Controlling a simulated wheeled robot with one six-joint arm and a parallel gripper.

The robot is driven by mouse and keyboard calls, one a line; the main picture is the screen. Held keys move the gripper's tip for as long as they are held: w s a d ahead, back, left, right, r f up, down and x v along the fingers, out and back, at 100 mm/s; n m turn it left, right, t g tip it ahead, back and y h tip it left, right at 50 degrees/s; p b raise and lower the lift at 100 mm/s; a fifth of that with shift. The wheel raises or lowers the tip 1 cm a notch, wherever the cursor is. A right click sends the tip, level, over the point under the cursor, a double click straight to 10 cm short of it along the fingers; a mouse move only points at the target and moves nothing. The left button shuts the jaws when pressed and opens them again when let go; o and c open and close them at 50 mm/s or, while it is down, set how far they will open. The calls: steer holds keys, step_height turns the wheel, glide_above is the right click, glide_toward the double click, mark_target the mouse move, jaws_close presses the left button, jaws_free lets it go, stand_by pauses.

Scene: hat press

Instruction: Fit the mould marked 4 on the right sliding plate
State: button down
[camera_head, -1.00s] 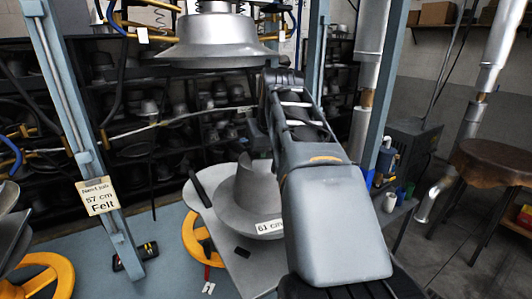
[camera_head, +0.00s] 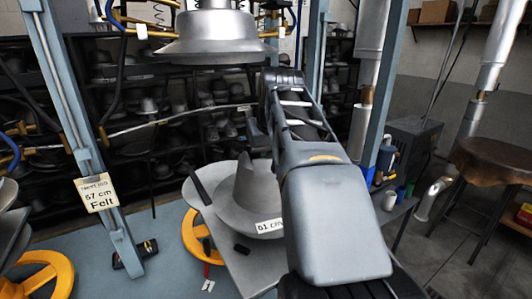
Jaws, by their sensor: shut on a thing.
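A grey metal mould (camera_head: 246,196) with a tall crown and a wide brim rests on the grey plate (camera_head: 236,263) below the press. A white label on its brim reads 61 cm, partly covered by my arm. I see no mark 4 on any mould. My arm reaches up and away over the right side of this mould, and its dark wrist shows just above and right of the crown. My gripper's fingertips and anything between them are hidden behind the arm. Whether the arm touches the mould cannot be told.
The press's upper die (camera_head: 215,35) hangs above the mould. Blue posts stand left (camera_head: 75,120) and right (camera_head: 385,110). The left post carries a card reading 57 cm Felt (camera_head: 97,192). Yellow handwheels (camera_head: 48,275) are low at left. A brown stool (camera_head: 492,160) is at right.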

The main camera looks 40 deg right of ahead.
steer(key=shift+f, duration=0.15)
steer(key=shift+f+b, duration=1.7)
steer(key=shift+f, duration=0.1)
stand_by(0.7)
steer(key=c, duration=1)
jaws_free()
steer(key=shift+o, duration=0.2)
steer(key=shift+f, duration=0.2)
steer(key=p+v, duration=0.1)
steer(key=v, duration=1.3)
steer(key=shift+s, duration=0.1)
